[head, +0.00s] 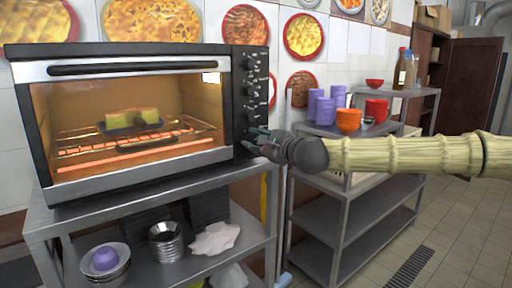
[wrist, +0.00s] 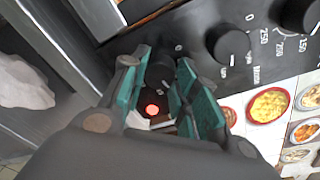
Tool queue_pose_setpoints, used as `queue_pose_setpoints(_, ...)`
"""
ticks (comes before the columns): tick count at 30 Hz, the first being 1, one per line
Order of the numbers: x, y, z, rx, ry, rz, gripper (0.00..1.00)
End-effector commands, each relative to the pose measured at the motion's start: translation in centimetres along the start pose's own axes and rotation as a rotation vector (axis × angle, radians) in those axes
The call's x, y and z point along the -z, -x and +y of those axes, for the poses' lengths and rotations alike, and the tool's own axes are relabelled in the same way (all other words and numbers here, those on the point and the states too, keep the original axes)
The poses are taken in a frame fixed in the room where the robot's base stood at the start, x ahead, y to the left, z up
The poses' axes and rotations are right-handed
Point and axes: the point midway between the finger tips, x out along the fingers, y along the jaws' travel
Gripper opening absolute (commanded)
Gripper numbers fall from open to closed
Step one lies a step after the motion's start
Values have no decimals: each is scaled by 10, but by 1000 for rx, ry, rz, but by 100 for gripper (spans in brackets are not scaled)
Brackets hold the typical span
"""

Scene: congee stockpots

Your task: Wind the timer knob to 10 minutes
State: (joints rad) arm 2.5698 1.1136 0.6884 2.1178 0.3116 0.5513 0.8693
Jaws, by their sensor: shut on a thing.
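The toaster oven (head: 140,105) stands at the left in the head view, with its dark control panel (head: 240,80) and a column of knobs on its right side. The lowest knob, which I take for the timer knob (wrist: 160,72), shows as a black cylinder between my fingers in the wrist view. My gripper (head: 255,140) is at the bottom of the panel, shut on this knob; its green-padded fingers (wrist: 164,62) lie on either side. In the head view the gripper hides this knob. Its pointer and minute marks cannot be read.
The oven door is shut, with lit heating bars and food on a tray (head: 130,127) inside. Other knobs (wrist: 230,45) sit close by on the panel; a red lamp (wrist: 152,109) glows beside the held one. A steel shelf (head: 340,190) with bowls and cups stands under my arm.

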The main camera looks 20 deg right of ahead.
Motion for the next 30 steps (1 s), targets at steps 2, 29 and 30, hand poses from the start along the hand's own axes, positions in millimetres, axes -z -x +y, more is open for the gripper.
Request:
queue_pose_setpoints(2,3,0,0,0,-31,1,6)
queue_pose_setpoints(29,1,0,-1,-5,-85,-3,52)
queue_pose_setpoints(30,1,0,-1,-5,-85,-3,52)
